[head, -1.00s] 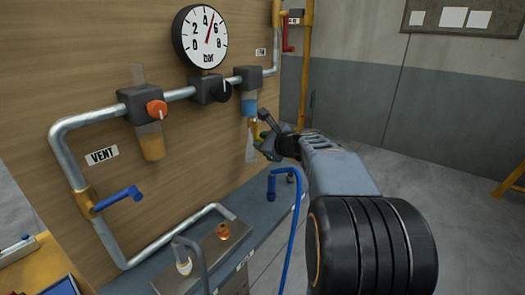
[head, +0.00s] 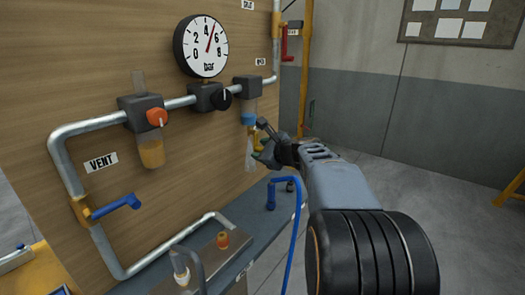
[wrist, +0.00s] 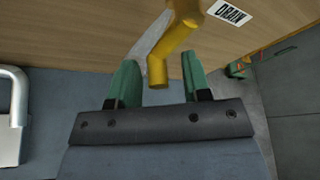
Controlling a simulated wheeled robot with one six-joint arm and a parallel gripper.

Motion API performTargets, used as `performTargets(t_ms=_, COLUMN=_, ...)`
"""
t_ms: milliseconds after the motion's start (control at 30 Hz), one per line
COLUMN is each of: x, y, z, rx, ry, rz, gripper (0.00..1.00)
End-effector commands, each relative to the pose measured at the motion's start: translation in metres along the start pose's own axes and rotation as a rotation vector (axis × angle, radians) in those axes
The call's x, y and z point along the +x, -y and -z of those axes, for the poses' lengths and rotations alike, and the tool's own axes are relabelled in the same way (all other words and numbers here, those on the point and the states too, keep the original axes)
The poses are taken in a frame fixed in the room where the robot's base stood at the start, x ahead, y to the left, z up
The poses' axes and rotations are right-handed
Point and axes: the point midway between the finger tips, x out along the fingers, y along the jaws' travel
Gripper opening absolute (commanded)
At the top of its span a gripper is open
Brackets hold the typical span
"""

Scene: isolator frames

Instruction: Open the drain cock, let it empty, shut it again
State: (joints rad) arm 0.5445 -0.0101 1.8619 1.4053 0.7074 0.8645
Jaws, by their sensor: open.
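The yellow drain cock (wrist: 178,42) shows in the wrist view beside a DRAIN label (wrist: 229,12). Its lever end lies between the green fingers of my gripper (wrist: 158,78), which are apart with a gap on each side. In the head view my gripper (head: 262,150) is at the cock, partly hiding it, below the right-hand bowl (head: 248,116). The bowl holds a little blue liquid low down, clear above. A pale cone-shaped spray (head: 250,154) comes down under it.
A pressure gauge (head: 202,46) reads about 5 bar. A blue hose (head: 293,235) hangs over the bench edge (head: 255,200). Open floor lies right.

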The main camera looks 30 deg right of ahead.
Motion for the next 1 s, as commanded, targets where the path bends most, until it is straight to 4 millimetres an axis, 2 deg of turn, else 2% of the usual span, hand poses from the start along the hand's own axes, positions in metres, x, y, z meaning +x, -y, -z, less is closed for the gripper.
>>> performTargets(t_ms=167, x=-0.011, y=0.001, z=0.000, rx=0.001, ry=-0.001, rz=0.002, gripper=0.44)
performTargets(t_ms=700, x=-0.111, y=0.000, z=-0.001, rx=-0.001, ry=-0.001, rz=0.002, gripper=0.44)
performTargets(t_ms=833, x=-0.126, y=0.001, z=-0.001, rx=-0.001, ry=0.000, rz=0.002, gripper=0.44)
performTargets(t_ms=1000, x=-0.136, y=0.000, z=0.000, rx=-0.001, ry=0.000, rz=0.000, gripper=0.44)
